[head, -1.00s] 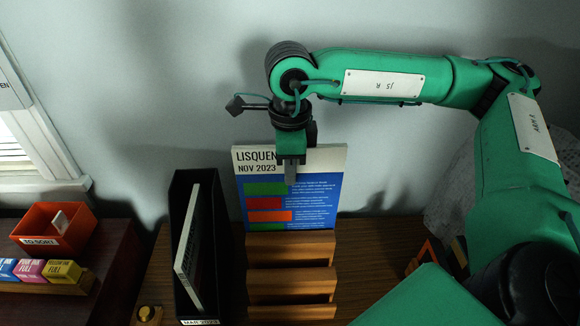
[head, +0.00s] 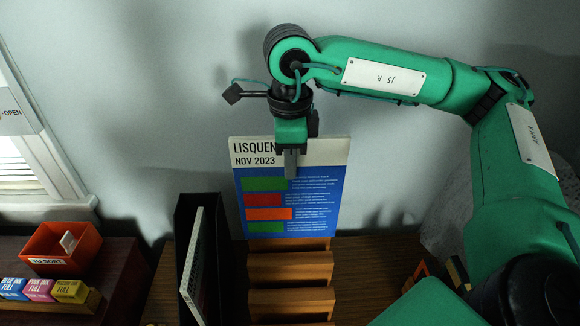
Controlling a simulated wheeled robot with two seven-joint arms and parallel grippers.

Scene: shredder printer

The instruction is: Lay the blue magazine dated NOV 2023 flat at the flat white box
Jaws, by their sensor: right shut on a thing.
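The blue magazine (head: 315,205) with a white top band reading NOV 2023 stands upright at the back of the stepped wooden rack (head: 290,268). My right gripper (head: 290,165) is shut on its top edge, one finger showing in front of the cover. The lower edge of the magazine is at the rack's top tier; I cannot tell whether it touches. The flat white box is not in view. My left gripper is not in view.
A black file holder (head: 185,240) with a pale magazine stands left of the rack. An orange TO SORT tray (head: 62,250) and several ink boxes (head: 40,289) sit further left. A grey wall is close behind.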

